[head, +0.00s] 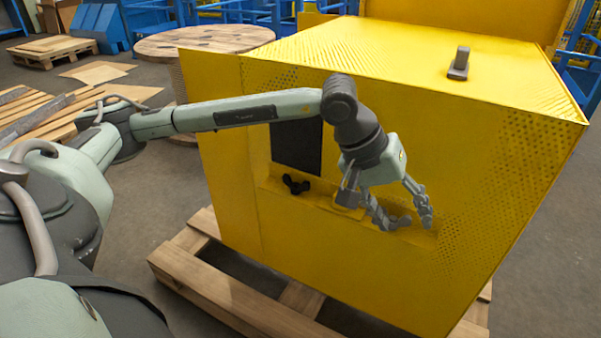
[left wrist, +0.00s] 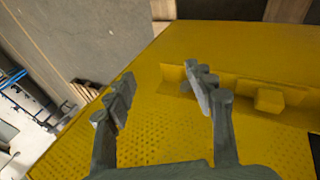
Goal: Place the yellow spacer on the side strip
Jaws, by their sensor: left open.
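The side strip (head: 325,200) is a yellow ledge on the side wall of the yellow machine; in the left wrist view it runs along the wall (left wrist: 235,84). A small yellow block, which looks like the spacer (head: 348,198), sits on the strip, partly hidden by my gripper in the head view. It shows clearly in the left wrist view (left wrist: 268,100), to the right of my fingers and apart from them. My left gripper (head: 405,217) is open with nothing visible between its fingers (left wrist: 160,88), close to the strip. My right gripper is not in view.
A black lobed part (head: 296,185) sits on the strip left of the spacer. A dark panel (head: 297,147) is above it. A grey part (head: 459,63) stands on the machine's top. The machine rests on a wooden pallet (head: 225,290). Floor to the right is clear.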

